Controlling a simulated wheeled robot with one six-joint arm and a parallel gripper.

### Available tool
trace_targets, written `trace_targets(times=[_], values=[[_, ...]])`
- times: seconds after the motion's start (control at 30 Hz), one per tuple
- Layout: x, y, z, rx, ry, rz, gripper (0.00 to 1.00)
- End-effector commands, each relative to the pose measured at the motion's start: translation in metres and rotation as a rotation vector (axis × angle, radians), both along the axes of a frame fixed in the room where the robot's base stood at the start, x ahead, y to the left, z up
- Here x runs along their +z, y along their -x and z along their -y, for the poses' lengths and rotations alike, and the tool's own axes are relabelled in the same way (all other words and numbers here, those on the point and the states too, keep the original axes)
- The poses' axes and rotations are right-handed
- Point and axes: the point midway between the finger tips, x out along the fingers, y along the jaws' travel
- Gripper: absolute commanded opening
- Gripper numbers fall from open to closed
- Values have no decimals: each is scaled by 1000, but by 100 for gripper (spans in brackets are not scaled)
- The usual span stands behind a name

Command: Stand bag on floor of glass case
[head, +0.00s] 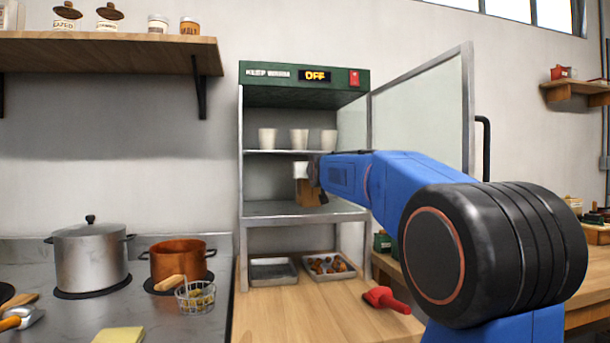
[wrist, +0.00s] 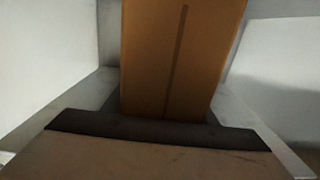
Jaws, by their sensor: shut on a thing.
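The brown paper bag (head: 309,193) is inside the glass case, low over its metal floor (head: 262,209), and looks upright. In the wrist view the bag (wrist: 180,60) fills the upper middle. My gripper (head: 312,178) is shut on the bag and reaches in through the open front from the right. The dark gripper edge (wrist: 155,128) crosses the wrist view below the bag. I cannot tell whether the bag's bottom touches the floor. The case (head: 241,150) has a green top with a display reading OFF. Its glass door (head: 420,110) stands open to the right.
A shelf (head: 285,152) above the bag holds several white cups. Below the case floor are an empty metal tray (head: 272,283) and a tray of chestnuts (head: 345,275). A red scoop (head: 385,300) lies on the wooden counter (head: 300,315). Pots stand on the stove at left.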

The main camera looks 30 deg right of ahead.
Motion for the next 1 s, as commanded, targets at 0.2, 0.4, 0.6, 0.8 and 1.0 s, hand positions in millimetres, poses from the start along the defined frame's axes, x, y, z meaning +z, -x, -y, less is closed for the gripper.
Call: trace_targets(times=[0.2,0.4,0.6,0.8,1.0], values=[[-2,-20,6,0,0,0,1],[-15,-19,5,0,-1,1,1],[-15,-19,5,0,-1,1,1],[-18,-19,5,0,-1,0,63],[-18,-19,5,0,0,0,70]])
